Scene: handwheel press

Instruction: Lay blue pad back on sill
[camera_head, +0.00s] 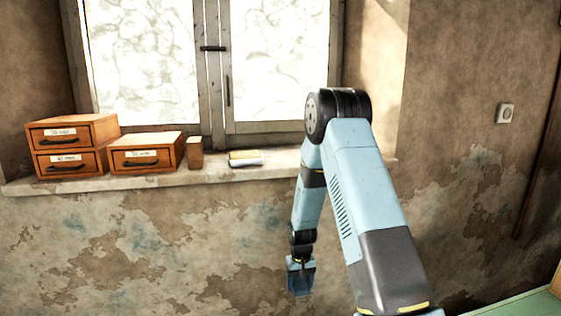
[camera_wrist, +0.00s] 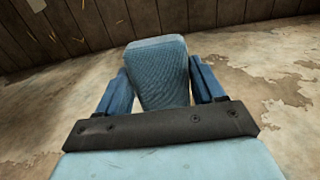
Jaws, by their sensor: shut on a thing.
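The blue pad (camera_wrist: 158,72) is a textured blue block with a rounded, paler end. In the wrist view it stands out between the two blue fingers of my gripper (camera_wrist: 163,84), which is shut on it. In the head view my gripper (camera_head: 300,278) hangs low in front of the wall, below the level of the sill and apart from it. The pad cannot be told clearly from the blue fingers there. The sill (camera_head: 215,176) is a pale, worn ledge under the window.
On the sill stand wooden drawer boxes (camera_head: 146,141) at the left, a small wooden block (camera_head: 195,153) and a small flat yellow, grey and white item (camera_head: 245,158). Bare sill shows right of that item, partly hidden by my arm. The window (camera_head: 210,65) is closed.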

